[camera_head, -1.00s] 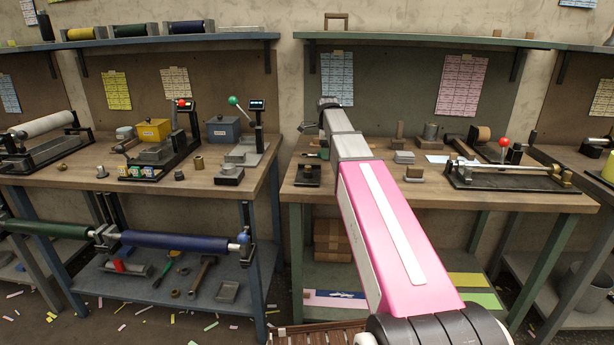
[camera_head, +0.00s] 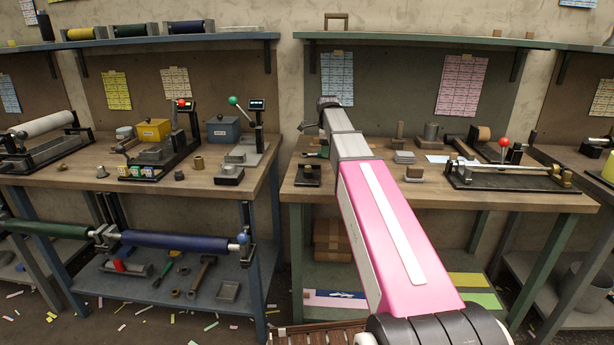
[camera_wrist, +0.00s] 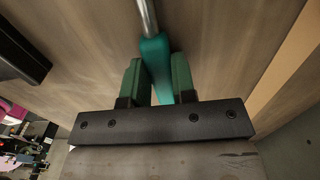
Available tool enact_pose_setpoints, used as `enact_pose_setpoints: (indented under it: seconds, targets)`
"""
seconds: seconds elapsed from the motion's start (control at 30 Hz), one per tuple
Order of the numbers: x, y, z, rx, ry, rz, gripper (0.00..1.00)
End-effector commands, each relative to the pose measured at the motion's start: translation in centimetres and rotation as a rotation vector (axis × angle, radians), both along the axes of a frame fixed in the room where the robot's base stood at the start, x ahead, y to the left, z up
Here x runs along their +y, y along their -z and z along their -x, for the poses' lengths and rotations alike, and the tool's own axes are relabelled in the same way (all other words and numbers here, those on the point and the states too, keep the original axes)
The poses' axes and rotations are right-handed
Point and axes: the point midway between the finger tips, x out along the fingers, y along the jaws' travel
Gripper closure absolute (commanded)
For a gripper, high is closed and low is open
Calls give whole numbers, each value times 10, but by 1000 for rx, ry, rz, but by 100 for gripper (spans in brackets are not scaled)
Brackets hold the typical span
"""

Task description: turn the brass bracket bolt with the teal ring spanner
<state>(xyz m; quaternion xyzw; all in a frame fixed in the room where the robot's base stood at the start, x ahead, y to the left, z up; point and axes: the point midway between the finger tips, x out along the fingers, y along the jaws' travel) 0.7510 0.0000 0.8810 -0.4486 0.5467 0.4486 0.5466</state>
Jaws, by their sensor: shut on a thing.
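The teal spanner (camera_wrist: 155,55) shows in the wrist view as a teal handle with a bare metal shank running up out of the picture. Its ring end is not in view. My gripper (camera_wrist: 156,68) is shut on the teal handle, with one green finger on each side, above a wooden bench top. I cannot pick out the brass bracket bolt for certain in either view.

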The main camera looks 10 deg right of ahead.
Motion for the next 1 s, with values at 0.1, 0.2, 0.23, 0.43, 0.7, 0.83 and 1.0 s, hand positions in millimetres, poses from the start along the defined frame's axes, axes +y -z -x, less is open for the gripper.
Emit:
enact_pose_setpoints:
  seconds: [0.1, 0.2, 0.23, 0.43, 0.7, 0.83, 1.0]
  targets:
    - [0, -8, -1, -1, 0, 0, 100]
    - [0, -17, -1, -2, 0, 0, 100]
    - [0, -19, -1, -2, 0, 0, 100]
    - [0, -36, -1, -1, 0, 0, 100]
    - [0, -57, 0, 0, 0, 0, 100]
    - [0, -58, 0, 0, 0, 0, 100]
    - [0, -58, 0, 0, -1, 0, 100]
